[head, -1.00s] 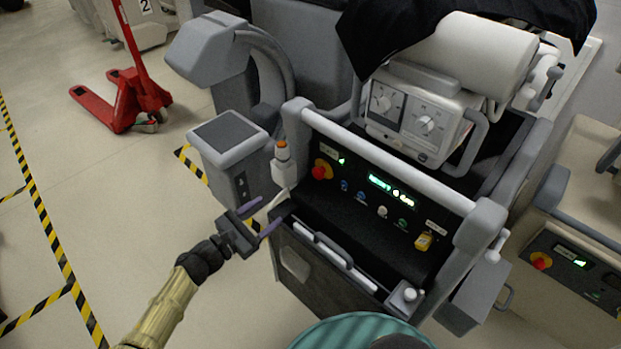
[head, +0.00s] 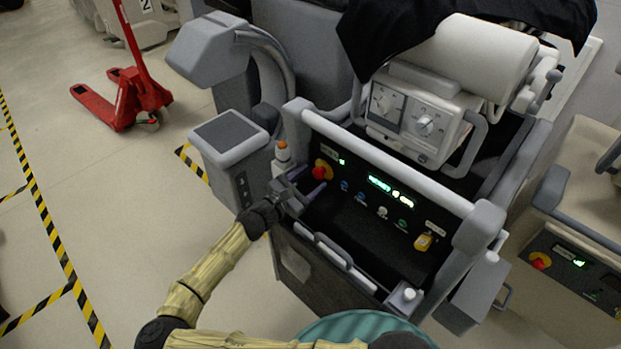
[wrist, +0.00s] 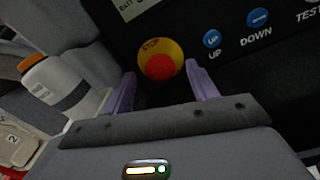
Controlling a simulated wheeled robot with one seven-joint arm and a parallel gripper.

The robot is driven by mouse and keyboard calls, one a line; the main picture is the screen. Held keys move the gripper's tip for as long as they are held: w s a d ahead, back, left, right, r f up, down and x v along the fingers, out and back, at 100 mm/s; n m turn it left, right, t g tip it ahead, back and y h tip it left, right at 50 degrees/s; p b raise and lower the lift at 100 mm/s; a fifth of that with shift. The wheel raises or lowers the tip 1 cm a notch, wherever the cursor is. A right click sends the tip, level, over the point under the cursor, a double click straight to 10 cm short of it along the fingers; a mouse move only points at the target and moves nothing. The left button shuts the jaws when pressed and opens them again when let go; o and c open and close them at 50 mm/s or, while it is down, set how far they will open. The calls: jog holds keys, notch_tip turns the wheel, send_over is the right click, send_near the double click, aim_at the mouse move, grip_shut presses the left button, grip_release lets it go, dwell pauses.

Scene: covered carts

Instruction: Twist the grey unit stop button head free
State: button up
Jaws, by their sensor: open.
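The stop button head (head: 320,173) is red on a yellow collar, at the left end of the grey unit's black control panel (head: 357,215). In the wrist view the red head (wrist: 160,67) sits on its yellow disc marked STOP. My gripper (head: 309,185) is just short of the button in the head view. In the wrist view its two purple fingers (wrist: 160,88) are open, one to each lower side of the button, with nothing between them. I cannot tell the exact gap in depth to the head.
A white bottle with an orange top (head: 283,155) stands close left of the button and also shows in the wrist view (wrist: 63,88). Blue UP (wrist: 212,39) and DOWN buttons lie to the right. A grey rail (head: 390,160) runs above the panel. Another red stop button (head: 540,261) is on the cart at right.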

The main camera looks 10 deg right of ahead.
jog(key=shift+w+d, duration=0.2)
jog(key=shift+d, duration=0.15)
jog(key=c, duration=1)
jog(key=shift+m, duration=0.3)
jog(key=shift+f+m+b, duration=0.1)
jog(key=shift+m+b, duration=0.6)
jog(key=shift+m, duration=2.3)
